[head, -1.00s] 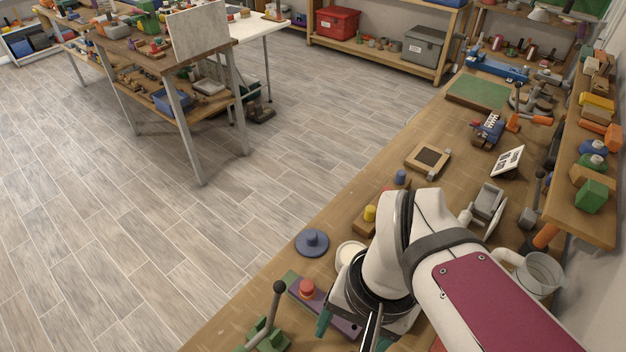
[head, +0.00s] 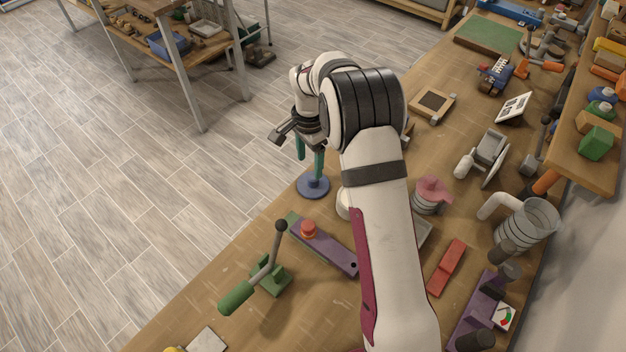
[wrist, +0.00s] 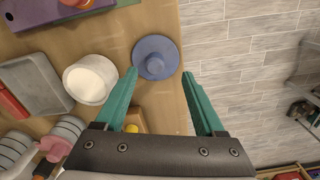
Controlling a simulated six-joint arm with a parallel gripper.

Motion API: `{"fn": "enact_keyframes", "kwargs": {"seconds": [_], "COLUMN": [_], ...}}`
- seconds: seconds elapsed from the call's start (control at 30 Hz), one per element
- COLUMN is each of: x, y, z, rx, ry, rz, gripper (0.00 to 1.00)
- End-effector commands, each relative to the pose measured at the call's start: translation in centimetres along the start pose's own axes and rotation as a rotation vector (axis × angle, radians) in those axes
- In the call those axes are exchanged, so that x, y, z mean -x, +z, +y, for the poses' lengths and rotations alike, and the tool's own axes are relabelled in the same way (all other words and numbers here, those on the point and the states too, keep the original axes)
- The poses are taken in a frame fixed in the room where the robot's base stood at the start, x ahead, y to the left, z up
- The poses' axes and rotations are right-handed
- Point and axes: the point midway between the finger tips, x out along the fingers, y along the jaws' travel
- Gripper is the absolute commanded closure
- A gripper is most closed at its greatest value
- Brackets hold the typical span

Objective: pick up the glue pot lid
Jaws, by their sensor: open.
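The glue pot lid, a flat blue disc with a round knob, lies on the bench close to its floor-side edge, in the head view (head: 313,187) and the wrist view (wrist: 155,58). My gripper (head: 309,168) is open and empty above the lid, its teal fingers pointing down. In the wrist view my gripper's fingertips (wrist: 160,73) are spread either side of the lid's near part. The glue pot seems to be the white round pot (wrist: 91,80) beside the lid; in the head view my arm mostly hides it.
A purple bar with a red knob (head: 308,229) and a green-handled lever (head: 262,274) stand nearby on the bench (head: 190,318). A grey tray (wrist: 33,85) lies beyond the pot. A yellow-topped block (wrist: 134,122) is close to my left finger in the wrist view. Past the edge is open floor.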

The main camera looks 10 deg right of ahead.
Motion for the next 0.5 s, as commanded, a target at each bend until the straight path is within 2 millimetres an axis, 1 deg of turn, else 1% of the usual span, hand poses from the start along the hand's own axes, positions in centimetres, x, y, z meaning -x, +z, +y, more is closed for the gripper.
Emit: {"fn": "enact_keyframes", "kwargs": {"seconds": [0.2,0.27,0.33,0.5], "x": [-4.1,-4.9,-5.4,-5.4], "y": [-0.1,-0.1,-0.1,-0.1], "z": [0.9,0.8,0.8,0.8], "rx": [0.000,0.001,0.001,0.001], "ry": [0.003,0.001,-0.001,-0.002], "rz": [-0.002,-0.002,-0.003,-0.002], "gripper": [0.29,0.29,0.29,0.29]}}
